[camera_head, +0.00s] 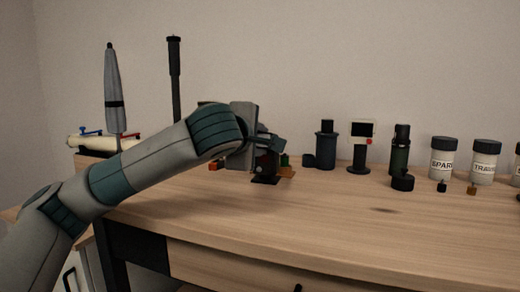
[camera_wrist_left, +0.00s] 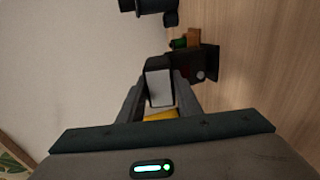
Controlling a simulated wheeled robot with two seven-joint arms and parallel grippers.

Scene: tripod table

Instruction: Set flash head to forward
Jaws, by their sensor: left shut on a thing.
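My left gripper (camera_head: 262,142) is at the back left of the table, its fingers partly hidden by my wrist in the head view. In the left wrist view the gripper (camera_wrist_left: 160,98) is shut on a dark block with a pale face, which looks like the flash head (camera_wrist_left: 159,84). A dark body with a small round light spot, likely the flash body (camera_wrist_left: 206,66), is just beyond the fingers. In the head view the dark flash base (camera_head: 265,180) stands on the table below the gripper. The head's exact angle is hard to tell. My right gripper is not in view.
The wooden table (camera_head: 330,225) is clear in front. To the right stand a dark cylinder (camera_head: 326,150), a small screen on a stand (camera_head: 362,145), a dark green bottle-like item (camera_head: 400,150) and labelled jars (camera_head: 444,160). A folded umbrella (camera_head: 113,90) and black pole (camera_head: 175,80) stand left.

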